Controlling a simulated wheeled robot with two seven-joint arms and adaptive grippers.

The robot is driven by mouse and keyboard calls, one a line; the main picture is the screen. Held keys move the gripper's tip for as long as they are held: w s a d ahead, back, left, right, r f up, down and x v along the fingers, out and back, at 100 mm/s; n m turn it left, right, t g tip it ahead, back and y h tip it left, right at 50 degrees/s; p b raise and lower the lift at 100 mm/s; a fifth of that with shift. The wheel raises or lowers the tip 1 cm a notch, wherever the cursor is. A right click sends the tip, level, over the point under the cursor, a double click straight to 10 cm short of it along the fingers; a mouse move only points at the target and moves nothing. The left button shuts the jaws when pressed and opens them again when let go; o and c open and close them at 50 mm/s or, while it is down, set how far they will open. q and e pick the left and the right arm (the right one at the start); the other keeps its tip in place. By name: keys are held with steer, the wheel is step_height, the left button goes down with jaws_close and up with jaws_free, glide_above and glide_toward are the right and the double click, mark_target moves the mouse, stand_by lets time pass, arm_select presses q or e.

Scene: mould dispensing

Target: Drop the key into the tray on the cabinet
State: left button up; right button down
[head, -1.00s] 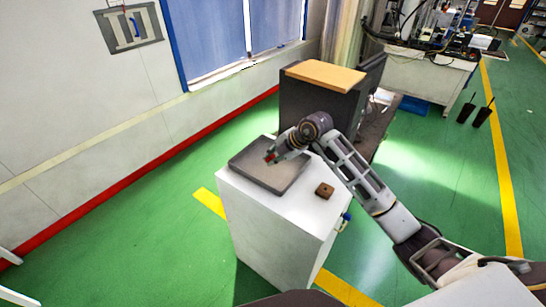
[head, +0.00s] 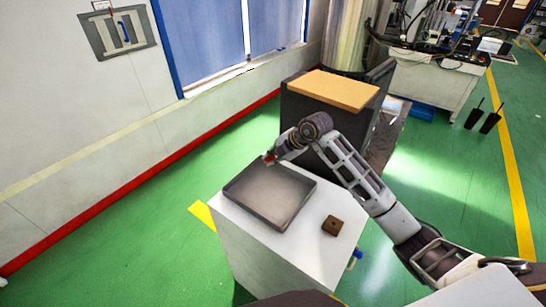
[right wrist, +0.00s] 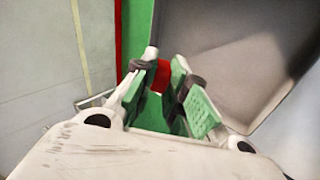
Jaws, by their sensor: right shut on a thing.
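My right gripper (head: 271,158) is shut on a small red thing, likely the key (right wrist: 162,76), held between its green-padded fingers. Its full shape is hidden by the fingers. The dark grey, shallow tray (head: 270,193) lies on the white cabinet (head: 262,249). In the head view the gripper appears above the tray's far edge. In the right wrist view the tray (right wrist: 222,60) is to the right of the fingertips, and green floor shows between the fingers. My left gripper is not in view.
A small brown block with a hole (head: 332,226) sits on the cabinet right of the tray. A blue-handled part (head: 355,258) sticks out at the cabinet's right side. A dark box with a tan top (head: 333,90) stands behind. Green floor lies free at left.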

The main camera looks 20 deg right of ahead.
steer(key=shift+s+r, duration=0.1)
steer(key=shift+s, duration=0.05)
arm_select(q)
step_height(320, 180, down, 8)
steer(key=b, duration=0.8)
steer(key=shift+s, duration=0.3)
arm_select(e)
steer(key=shift+f, duration=6.3)
arm_select(q)
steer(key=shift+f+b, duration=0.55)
steer(key=shift+b, duration=0.05)
arm_select(e)
steer(key=shift+f, duration=0.95)
steer(key=c, duration=1.3)
jaws_free()
steer(key=shift+c, duration=0.2)
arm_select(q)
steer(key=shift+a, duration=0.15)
arm_select(e)
steer(key=shift+r, duration=0.1)
